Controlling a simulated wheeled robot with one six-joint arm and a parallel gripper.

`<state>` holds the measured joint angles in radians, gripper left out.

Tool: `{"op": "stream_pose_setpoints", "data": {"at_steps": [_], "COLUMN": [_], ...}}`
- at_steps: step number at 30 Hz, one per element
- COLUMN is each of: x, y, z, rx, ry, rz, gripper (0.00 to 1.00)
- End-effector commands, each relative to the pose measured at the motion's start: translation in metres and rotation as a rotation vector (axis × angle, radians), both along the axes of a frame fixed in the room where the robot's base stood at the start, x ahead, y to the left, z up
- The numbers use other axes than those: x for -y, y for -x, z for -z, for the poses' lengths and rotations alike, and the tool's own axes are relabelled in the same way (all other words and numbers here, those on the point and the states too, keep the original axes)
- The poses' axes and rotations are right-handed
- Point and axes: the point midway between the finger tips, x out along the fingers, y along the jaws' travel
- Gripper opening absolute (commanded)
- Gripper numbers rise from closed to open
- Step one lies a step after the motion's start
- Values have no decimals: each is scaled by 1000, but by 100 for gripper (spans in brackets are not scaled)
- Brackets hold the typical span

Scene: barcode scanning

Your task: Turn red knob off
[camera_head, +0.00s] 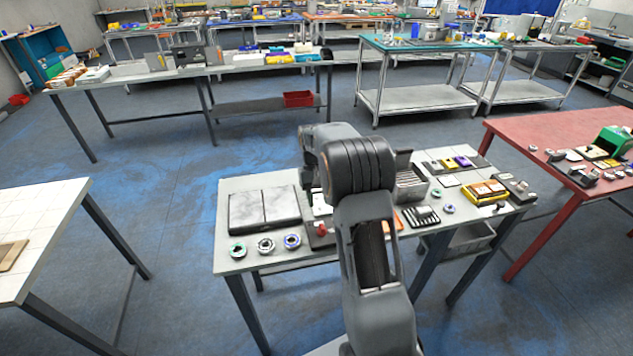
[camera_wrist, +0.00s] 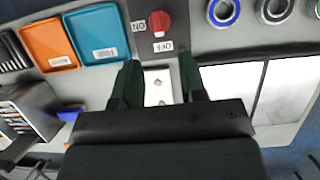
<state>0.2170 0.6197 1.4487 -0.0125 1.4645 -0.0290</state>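The red knob (camera_wrist: 159,23) sits on a dark grey panel near the top of the wrist view. Two small white labels lie beside it, seen upside down. In the head view the red knob (camera_head: 321,229) is near the front edge of the grey table, left of my arm. My gripper (camera_wrist: 160,63) shows two dark green fingers, spread apart with nothing held between them. The knob lies beyond the fingertips in the wrist view, apart from them. A white plate with small screws (camera_wrist: 157,86) shows between the fingers. My gripper is hidden behind my arm in the head view.
An orange tray (camera_wrist: 48,45) and a blue tray (camera_wrist: 97,35) lie beside the panel. Several rings, one a blue ring (camera_wrist: 223,11), lie on the other side. A wide two-part grey plate (camera_head: 264,208) covers the table's left part. A metal box (camera_head: 411,185) stands right of my arm.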

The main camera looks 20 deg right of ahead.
Motion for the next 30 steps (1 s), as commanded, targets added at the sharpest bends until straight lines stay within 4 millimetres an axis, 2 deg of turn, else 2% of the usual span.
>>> {"op": "stream_pose_setpoints", "data": {"at_steps": [6, 12, 18, 30], "x": [2, 3, 4, 4], "y": [-15, -22, -24, -24], "z": [-35, -54, -60, -59], "rx": [2, 1, 0, 0], "ry": [0, 0, 0, 0], "rz": [-1, -1, -1, -1], "gripper": [38, 38, 38, 38]}}
